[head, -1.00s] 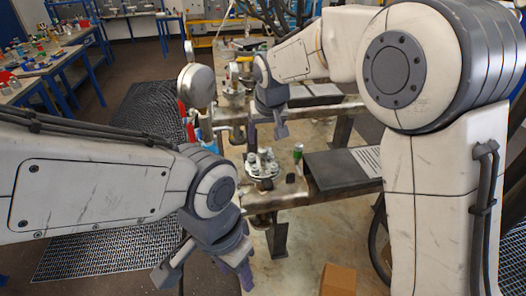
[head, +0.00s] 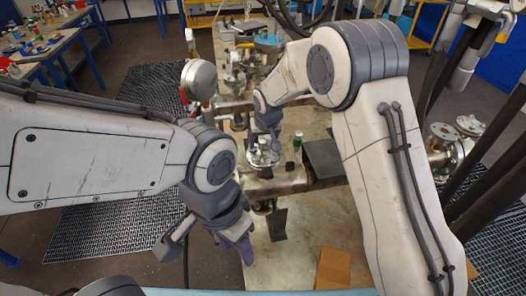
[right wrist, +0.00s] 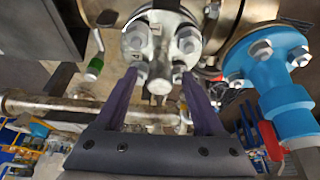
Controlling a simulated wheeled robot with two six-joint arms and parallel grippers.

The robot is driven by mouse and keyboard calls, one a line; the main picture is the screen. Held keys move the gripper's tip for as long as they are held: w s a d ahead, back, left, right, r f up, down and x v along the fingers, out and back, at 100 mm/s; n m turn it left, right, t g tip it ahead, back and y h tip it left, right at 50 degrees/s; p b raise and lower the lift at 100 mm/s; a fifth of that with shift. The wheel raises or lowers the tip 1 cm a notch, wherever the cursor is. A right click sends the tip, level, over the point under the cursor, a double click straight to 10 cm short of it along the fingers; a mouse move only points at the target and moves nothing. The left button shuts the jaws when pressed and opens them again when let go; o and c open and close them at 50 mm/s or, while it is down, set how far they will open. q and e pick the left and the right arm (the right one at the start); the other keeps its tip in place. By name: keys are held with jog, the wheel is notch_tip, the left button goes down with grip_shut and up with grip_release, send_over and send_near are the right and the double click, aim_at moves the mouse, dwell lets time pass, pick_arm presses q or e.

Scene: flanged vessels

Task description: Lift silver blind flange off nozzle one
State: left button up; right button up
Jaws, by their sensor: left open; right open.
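The silver blind flange (head: 262,158), a round plate with several bolts, sits on a nozzle near the middle of the head view. It also fills the top centre of the right wrist view (right wrist: 160,35), with bolt heads around its face and a stub toward the fingers. My right gripper (right wrist: 160,76) is open, its two purple fingers reaching either side of the stub; contact cannot be told. My left gripper (head: 206,246) is open and empty, low and left of the flange.
A blue flanged fitting (right wrist: 282,85) stands close to the right in the right wrist view. A green-topped can (head: 298,138) and a dark plate (head: 323,160) are right of the flange. A round gauge (head: 198,77) stands behind left. A cardboard box (head: 333,268) is in front.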

grip_shut()
jog(key=shift+w+r, duration=0.1)
jog(key=shift+r, duration=0.1)
